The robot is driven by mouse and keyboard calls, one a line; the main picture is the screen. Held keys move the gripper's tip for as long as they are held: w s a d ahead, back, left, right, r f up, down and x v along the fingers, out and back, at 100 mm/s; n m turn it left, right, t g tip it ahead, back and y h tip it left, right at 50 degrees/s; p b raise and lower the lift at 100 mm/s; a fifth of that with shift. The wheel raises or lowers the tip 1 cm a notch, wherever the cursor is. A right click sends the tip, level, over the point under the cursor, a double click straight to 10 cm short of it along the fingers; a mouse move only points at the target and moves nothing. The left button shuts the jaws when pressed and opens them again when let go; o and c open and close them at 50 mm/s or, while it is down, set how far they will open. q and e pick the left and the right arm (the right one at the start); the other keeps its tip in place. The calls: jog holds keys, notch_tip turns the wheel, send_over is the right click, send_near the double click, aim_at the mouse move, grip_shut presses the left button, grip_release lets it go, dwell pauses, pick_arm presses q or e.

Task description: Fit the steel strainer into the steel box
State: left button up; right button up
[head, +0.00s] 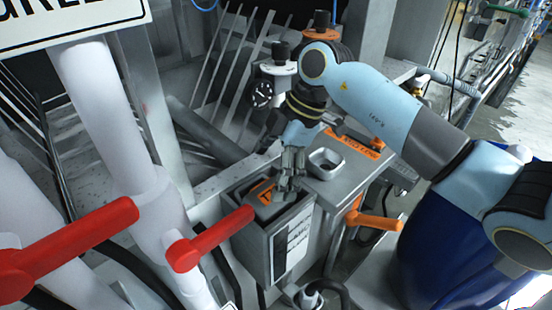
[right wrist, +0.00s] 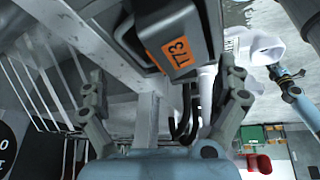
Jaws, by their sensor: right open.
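A grey steel box (head: 257,243) with an open top and a white label panel stands at the lower centre of the head view. A grey piece with an orange label (head: 263,191) sits in its mouth; I cannot tell whether this is the strainer. In the right wrist view, a grey metal piece with an orange "173" label (right wrist: 174,52) lies ahead of the fingers. My right gripper (head: 289,187) points down over the box mouth, partly hiding it. Its fingers are spread in the right wrist view (right wrist: 164,78), with nothing clearly held. My left gripper is out of view.
A small open steel container (head: 325,163) sits on the grey top beside the box. Red handles (head: 210,240) on white pipes stand close at left. An orange lever (head: 374,221) is to the right, with a blue drum (head: 430,260) beyond. A gauge (head: 262,94) stands behind.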

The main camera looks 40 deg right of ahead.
jog(key=b+v, duration=0.2)
jog(key=v, duration=1.1)
jog(key=shift+a+r, duration=0.1)
